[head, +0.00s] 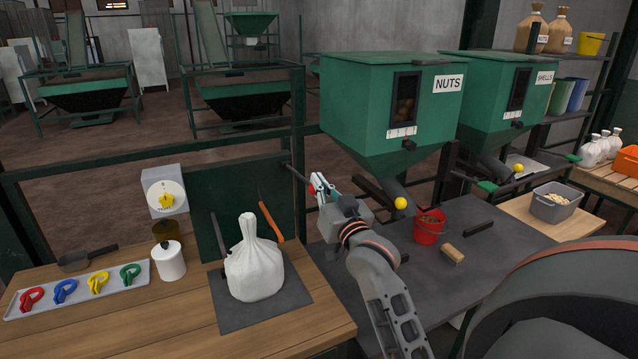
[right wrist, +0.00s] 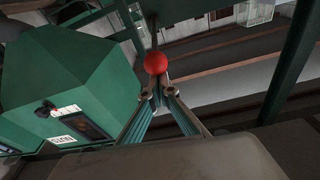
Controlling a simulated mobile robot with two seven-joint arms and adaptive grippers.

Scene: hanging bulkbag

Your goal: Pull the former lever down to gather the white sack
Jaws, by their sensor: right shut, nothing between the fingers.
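The white sack (head: 254,272) stands upright on a dark plate, its neck narrow and bunched at the top. A dark bar and an orange bar (head: 271,222) stand on either side of it. The lever is a dark rod (head: 296,174) with a red ball knob (right wrist: 156,62), beside the green post. My right gripper (head: 319,184) is at the knob end. In the right wrist view its fingertips (right wrist: 157,87) are shut just below the knob in the picture, with nothing held. Whether they touch the knob I cannot tell. My left gripper is not in view.
The green NUTS hopper (head: 388,108) is right of my gripper, above a red bucket (head: 429,228). Green frame posts stand close to the lever.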

